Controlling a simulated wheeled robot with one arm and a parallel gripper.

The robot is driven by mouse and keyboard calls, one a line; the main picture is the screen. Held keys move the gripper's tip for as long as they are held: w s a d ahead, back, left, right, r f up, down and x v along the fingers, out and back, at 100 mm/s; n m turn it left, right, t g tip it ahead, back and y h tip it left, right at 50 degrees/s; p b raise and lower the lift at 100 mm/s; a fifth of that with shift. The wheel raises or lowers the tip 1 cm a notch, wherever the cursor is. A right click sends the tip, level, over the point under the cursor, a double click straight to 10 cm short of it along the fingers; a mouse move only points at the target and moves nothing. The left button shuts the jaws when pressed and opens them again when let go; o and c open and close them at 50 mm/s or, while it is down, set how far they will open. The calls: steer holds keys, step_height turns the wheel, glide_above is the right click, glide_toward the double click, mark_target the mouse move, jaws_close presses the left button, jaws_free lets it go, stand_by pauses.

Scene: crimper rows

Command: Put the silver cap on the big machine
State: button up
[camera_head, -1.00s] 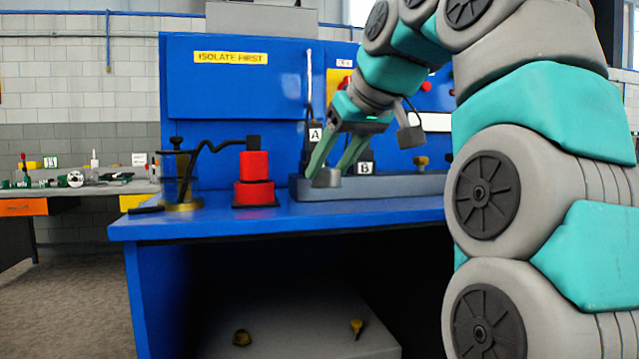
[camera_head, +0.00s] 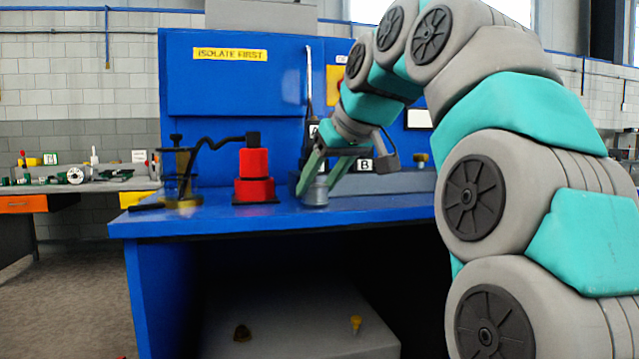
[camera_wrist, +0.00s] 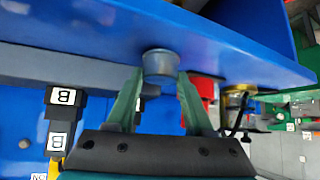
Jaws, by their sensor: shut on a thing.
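The silver cap (camera_head: 315,193) is a short grey cylinder between the fingertips of my gripper (camera_head: 315,182) in the head view. It looks upright, at or just above the blue bench top; I cannot tell whether it touches. In the wrist view the cap (camera_wrist: 160,63) sits between both fingertips of my gripper (camera_wrist: 161,82), which is shut on it. A red machine (camera_head: 254,176) with a black base and a bent black arm stands to the left of the cap. I cannot tell for certain which thing is the big machine.
A clear cylinder on a brass base (camera_head: 184,180) stands left of the red machine. A grey rail (camera_head: 405,183) with a black block labelled B (camera_head: 366,165) lies behind my gripper. The front of the blue bench (camera_head: 215,222) is clear. Small green machines stand on the far left bench (camera_head: 90,187).

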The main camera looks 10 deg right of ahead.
steer(key=shift+f, duration=0.15)
steer(key=shift+f, duration=0.15)
steer(key=o, duration=1.3)
steer(key=shift+r, duration=0.3)
steer(key=shift+p+v, duration=0.45)
steer(key=shift+v, duration=3.3)
